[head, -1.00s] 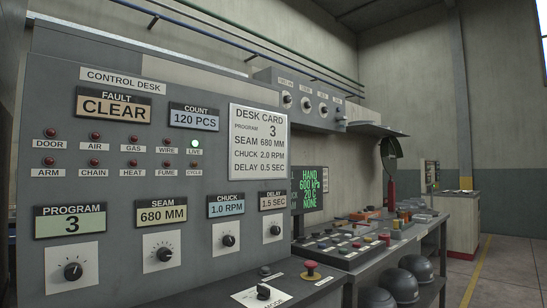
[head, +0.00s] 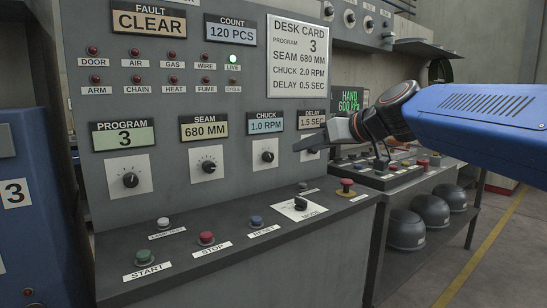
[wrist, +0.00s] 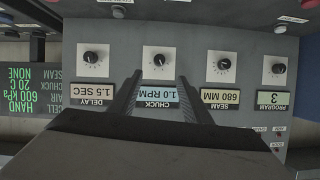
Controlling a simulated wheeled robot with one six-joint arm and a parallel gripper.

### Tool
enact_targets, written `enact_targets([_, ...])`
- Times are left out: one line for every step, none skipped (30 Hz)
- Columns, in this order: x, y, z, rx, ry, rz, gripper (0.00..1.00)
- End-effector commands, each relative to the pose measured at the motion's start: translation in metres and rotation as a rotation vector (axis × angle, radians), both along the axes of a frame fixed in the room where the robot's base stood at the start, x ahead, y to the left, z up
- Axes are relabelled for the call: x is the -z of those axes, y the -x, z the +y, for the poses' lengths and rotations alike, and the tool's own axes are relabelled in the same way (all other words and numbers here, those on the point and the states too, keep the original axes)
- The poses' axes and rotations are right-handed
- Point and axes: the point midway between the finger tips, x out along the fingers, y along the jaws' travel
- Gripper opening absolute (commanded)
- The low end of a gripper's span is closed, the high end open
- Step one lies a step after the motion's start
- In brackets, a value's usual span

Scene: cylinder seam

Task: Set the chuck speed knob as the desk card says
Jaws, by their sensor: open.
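The desk card (head: 298,58) reads program 3, seam 680 mm, chuck 2.0 rpm, delay 0.5 sec. The chuck display (head: 265,122) reads 1.0 RPM. Below it is the chuck knob (head: 267,156), a black knob with a pointer on a white plate. In the wrist view, which is upside down, the chuck knob (wrist: 159,60) shows beyond and between my fingertips, and the chuck display (wrist: 158,97) between the fingers. My gripper (head: 308,144) is open and empty, to the right of the chuck knob in the head view. It also shows in the wrist view (wrist: 160,77).
The seam knob (head: 208,166) and program knob (head: 130,180) are to the left. The delay knob (wrist: 91,58) shows in the wrist view; my gripper hides it in the head view. Push buttons, including a red stop button (head: 206,238), line the ledge below.

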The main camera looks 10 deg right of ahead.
Motion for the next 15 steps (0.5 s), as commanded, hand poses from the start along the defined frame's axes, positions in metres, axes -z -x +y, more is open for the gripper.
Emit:
enact_targets([-0.004, -0.004, 0.001, -0.002, -0.002, -0.010, 0.44])
enact_targets([-0.005, -0.006, 0.001, -0.002, -0.002, -0.013, 0.44])
enact_targets([-0.005, -0.008, 0.002, -0.003, -0.004, -0.016, 0.44])
enact_targets([-0.005, -0.009, 0.003, -0.004, -0.004, -0.016, 0.44])
enact_targets([-0.004, -0.011, 0.005, -0.004, -0.003, -0.015, 0.44])
enact_targets([-0.001, -0.014, 0.007, -0.005, -0.003, -0.014, 0.44])
enact_targets([0.000, -0.017, 0.009, -0.006, -0.004, -0.014, 0.44])
enact_targets([0.002, -0.020, 0.011, -0.005, -0.003, -0.014, 0.44])
enact_targets([0.004, -0.025, 0.014, -0.005, -0.003, -0.014, 0.44])
enact_targets([0.006, -0.029, 0.017, -0.006, -0.003, -0.012, 0.44])
enact_targets([0.009, -0.033, 0.019, -0.006, -0.003, -0.012, 0.44])
enact_targets([0.011, -0.039, 0.023, -0.005, -0.003, -0.013, 0.44])
enact_targets([0.013, -0.043, 0.025, -0.005, -0.003, -0.011, 0.44])
enact_targets([0.015, -0.047, 0.028, -0.006, -0.003, -0.011, 0.44])
enact_targets([0.018, -0.052, 0.032, -0.005, -0.003, -0.011, 0.44])
